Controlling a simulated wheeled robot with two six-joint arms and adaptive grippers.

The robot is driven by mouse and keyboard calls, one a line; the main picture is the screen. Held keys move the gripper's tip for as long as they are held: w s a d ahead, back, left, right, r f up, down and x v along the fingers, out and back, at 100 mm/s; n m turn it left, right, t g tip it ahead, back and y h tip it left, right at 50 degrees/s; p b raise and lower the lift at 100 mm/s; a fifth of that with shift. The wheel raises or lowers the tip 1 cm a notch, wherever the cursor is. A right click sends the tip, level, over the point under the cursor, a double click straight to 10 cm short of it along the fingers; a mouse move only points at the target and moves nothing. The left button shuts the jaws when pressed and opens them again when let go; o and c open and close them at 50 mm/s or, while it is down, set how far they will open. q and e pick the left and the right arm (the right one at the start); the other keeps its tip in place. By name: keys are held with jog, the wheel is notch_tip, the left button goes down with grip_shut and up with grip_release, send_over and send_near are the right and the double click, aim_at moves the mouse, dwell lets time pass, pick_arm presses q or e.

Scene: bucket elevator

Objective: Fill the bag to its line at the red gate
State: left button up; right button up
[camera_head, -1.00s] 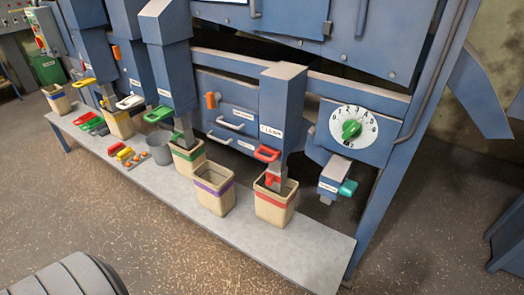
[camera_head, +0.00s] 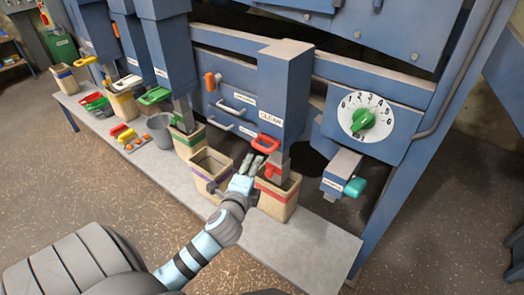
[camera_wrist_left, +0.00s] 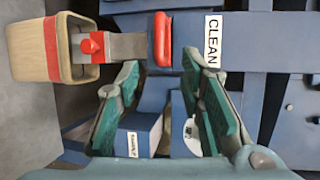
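The tan bag with a red band (camera_head: 278,200) stands on the bench under the right-hand spout; its fill level cannot be made out. The red gate handle (camera_head: 266,143) sits on that spout, below a CLEAN label. In the left wrist view, the red handle (camera_wrist_left: 162,38) lies just ahead of my fingertips, and the bag (camera_wrist_left: 30,50) is at upper left. My left gripper (camera_head: 251,160) is open and empty, in front of and slightly below the handle, partly overlapping the bag's left edge. Its spread green-padded fingers (camera_wrist_left: 160,66) show in the wrist view. My right gripper is not in view.
A purple-banded bag (camera_head: 207,172) stands close left of the red-banded one. A green-banded bag (camera_head: 187,142) and grey bucket (camera_head: 160,131) are farther left. A dial with a green knob (camera_head: 362,120) and a teal-handled box (camera_head: 342,176) are right. The bench's front right (camera_head: 310,245) is bare.

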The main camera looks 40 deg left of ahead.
aim_at(261, 150)
pick_arm(q)
jog(key=b+x, duration=0.2)
jog(key=x, duration=1)
jog(key=shift+c, duration=0.4)
grip_shut()
jog(key=shift+s, duration=0.1)
